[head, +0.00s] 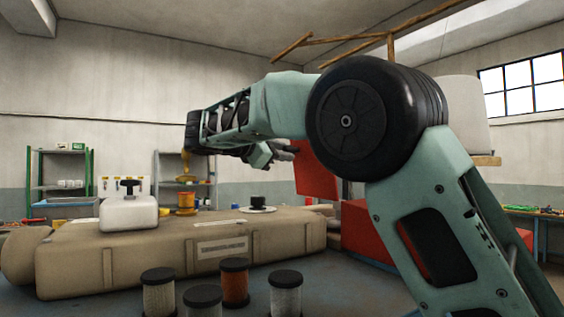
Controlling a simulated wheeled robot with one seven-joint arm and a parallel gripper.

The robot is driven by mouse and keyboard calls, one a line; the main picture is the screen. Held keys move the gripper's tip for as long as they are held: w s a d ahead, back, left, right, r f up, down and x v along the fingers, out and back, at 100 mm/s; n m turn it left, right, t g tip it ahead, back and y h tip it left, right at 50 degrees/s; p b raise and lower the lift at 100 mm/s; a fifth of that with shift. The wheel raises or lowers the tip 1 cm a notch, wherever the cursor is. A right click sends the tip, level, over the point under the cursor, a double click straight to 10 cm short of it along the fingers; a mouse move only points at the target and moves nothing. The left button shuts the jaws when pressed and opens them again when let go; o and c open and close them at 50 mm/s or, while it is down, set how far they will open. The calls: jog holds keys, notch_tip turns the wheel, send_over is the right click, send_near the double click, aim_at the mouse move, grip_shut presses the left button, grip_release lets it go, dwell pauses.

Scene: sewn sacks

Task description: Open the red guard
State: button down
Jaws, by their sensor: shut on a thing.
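The red guard (316,178) is a flat red panel right of the picture's middle. It stands tilted above a larger red body (365,230). My arm crosses in front and hides part of both. My gripper (287,152) is at the upper left edge of the red guard, its fingers small and partly covered by my wrist. It is shut on the guard at that edge. The exact contact of the fingertips is too small to make out.
A long beige sack-like body (200,240) lies at left, bearing a white box with a black knob (128,212), an orange spool (185,203) and a black-topped piece (258,203). Several black-lidded jars (234,284) stand in front. A green shelf (62,180) stands behind.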

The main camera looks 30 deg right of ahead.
jog(key=shift+a+f+n+t+h+b, duration=0.3)
jog(key=shift+a+f+h+b, duration=0.7)
jog(key=shift+a+f+b, duration=0.75)
jog(key=shift+a, duration=0.1)
jog(key=shift+f, duration=0.1)
jog(key=c, duration=1.1)
grip_release()
jog(key=shift+r, duration=0.2)
notch_tip(320, 180, up, 10)
jog(key=shift+f, duration=0.1)
